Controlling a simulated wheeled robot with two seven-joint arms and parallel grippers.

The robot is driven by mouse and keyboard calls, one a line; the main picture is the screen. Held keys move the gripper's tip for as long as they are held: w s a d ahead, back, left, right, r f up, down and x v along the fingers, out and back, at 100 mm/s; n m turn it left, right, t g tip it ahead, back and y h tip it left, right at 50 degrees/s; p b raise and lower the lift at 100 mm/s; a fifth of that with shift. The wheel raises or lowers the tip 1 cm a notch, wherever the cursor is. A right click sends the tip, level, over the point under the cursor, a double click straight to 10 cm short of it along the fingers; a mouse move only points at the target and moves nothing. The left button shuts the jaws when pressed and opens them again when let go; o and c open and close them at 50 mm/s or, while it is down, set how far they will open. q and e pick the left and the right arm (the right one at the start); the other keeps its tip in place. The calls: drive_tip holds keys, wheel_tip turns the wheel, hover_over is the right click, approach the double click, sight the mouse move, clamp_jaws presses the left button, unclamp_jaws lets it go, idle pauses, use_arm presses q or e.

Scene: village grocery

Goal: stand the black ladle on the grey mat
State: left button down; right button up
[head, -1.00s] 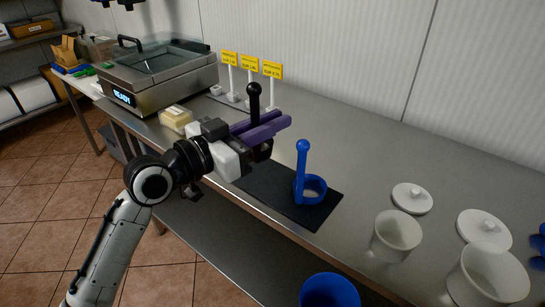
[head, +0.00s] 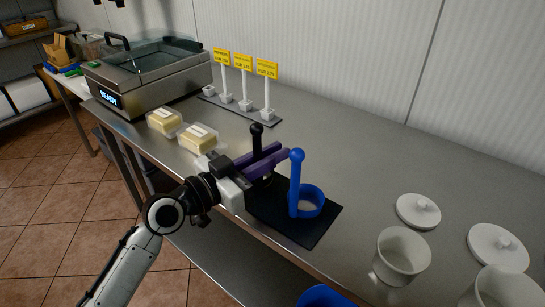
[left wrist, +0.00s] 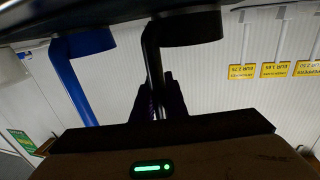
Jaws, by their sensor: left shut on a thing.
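The black ladle (head: 257,136) is upright, its knob-topped handle between the purple fingers of my left gripper (head: 267,159), which is shut on it. Its bowl is hidden behind the gripper in the head view. In the left wrist view, upside down, the ladle's bowl (left wrist: 192,28) shows close to the dark surface; I cannot tell if it touches. The mat (head: 312,233), dark grey to nearly black, lies at the counter's front edge, with my gripper over its left end. My right gripper is not in view.
A blue ladle (head: 296,180) stands on the mat just right of my left gripper. Two butter-like packs (head: 199,139) lie to the left. Price signs on a base (head: 266,115) stand behind. White pots (head: 402,256) and lids are at right.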

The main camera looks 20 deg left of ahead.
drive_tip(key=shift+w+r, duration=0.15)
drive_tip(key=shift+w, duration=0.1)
use_arm(q)
drive_tip(key=shift+f, duration=0.15)
drive_tip(key=c, duration=1.8)
unclamp_jaws()
drive_tip(key=shift+o, duration=0.2)
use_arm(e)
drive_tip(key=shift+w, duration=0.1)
